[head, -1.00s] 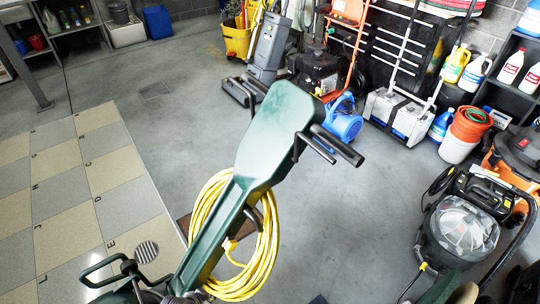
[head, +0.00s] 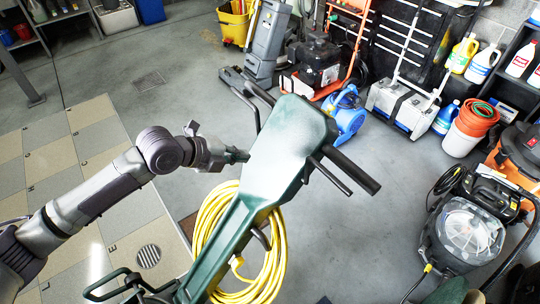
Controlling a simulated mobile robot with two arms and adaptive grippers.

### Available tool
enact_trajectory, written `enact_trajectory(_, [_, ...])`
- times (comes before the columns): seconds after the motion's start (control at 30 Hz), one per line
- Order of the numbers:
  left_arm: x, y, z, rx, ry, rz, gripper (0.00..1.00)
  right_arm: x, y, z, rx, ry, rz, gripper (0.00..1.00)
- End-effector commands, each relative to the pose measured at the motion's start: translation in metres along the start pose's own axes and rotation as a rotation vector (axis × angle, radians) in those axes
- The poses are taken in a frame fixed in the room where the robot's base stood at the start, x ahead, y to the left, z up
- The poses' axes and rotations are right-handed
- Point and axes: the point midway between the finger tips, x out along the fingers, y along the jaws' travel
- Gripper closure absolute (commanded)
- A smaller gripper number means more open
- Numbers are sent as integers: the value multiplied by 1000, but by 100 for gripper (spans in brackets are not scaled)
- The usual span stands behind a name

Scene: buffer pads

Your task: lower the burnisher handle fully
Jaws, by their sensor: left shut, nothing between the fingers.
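The burnisher's green handle (head: 280,140) stands raised in the middle of the head view, slanting up from the lower left. Black grips stick out of its head; the right grip (head: 350,172) shows clearly, and a left bar (head: 246,100) shows on the far side. A coiled yellow cord (head: 210,222) hangs on the handle. My left gripper (head: 240,155) is shut and empty, its tips at the left edge of the green handle head; I cannot tell whether they touch it. My right gripper is not in view.
The grey floor right of the handle is clear.

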Motion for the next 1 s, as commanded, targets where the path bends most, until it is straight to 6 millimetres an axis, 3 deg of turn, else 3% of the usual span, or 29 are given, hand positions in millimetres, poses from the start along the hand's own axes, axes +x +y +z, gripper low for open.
enact_trajectory(0.17, [38, -4, -1, -4, 3, -2, 100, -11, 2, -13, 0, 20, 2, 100])
enact_trajectory(0.5, [100, -2, -1, -4, 1, -1, 100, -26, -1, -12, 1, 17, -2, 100])
enact_trajectory(0.7, [114, -1, 0, -3, 0, -1, 100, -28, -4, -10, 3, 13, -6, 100])
enact_trajectory(1.0, [117, -1, 0, -2, -1, -2, 100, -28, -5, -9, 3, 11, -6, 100])
